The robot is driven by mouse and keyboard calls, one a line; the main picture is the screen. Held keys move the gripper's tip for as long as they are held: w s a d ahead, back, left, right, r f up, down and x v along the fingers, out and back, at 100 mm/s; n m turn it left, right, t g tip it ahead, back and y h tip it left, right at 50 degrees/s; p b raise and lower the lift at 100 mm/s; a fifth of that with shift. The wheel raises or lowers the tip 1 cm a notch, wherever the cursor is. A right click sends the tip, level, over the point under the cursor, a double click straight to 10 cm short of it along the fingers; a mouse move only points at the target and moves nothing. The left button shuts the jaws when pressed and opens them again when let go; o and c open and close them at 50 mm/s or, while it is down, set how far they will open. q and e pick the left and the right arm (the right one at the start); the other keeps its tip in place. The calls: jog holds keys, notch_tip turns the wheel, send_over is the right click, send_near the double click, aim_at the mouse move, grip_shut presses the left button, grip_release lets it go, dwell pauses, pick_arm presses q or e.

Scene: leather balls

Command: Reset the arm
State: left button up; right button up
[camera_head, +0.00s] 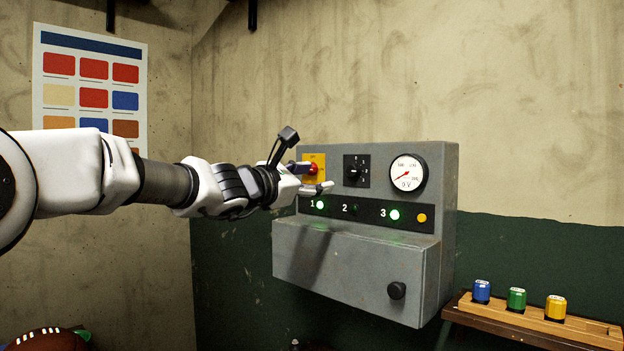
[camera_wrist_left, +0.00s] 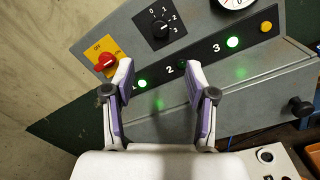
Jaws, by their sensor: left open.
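My left arm comes in from the left in the head view. Its gripper (camera_head: 318,178) is in front of the left part of a grey control panel (camera_head: 350,260). In the left wrist view the two fingers (camera_wrist_left: 160,85) are apart with nothing between them. Past them show the red knob (camera_wrist_left: 104,62) on its yellow plate and the black numbered selector (camera_wrist_left: 160,28). The red knob also shows in the head view (camera_head: 311,169), partly behind the gripper. Lights 1 (camera_head: 320,205) and 3 (camera_head: 395,215) glow green, and light 2 (camera_head: 354,210) is dark. My right gripper is not in view.
A round gauge (camera_head: 408,174) and a small yellow light (camera_head: 422,218) are on the panel's right. A black knob (camera_head: 397,291) sticks out from its lower front. A wooden rack (camera_head: 585,325) with blue, green and yellow cylinders stands at lower right. A colour chart (camera_head: 92,85) hangs on the wall.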

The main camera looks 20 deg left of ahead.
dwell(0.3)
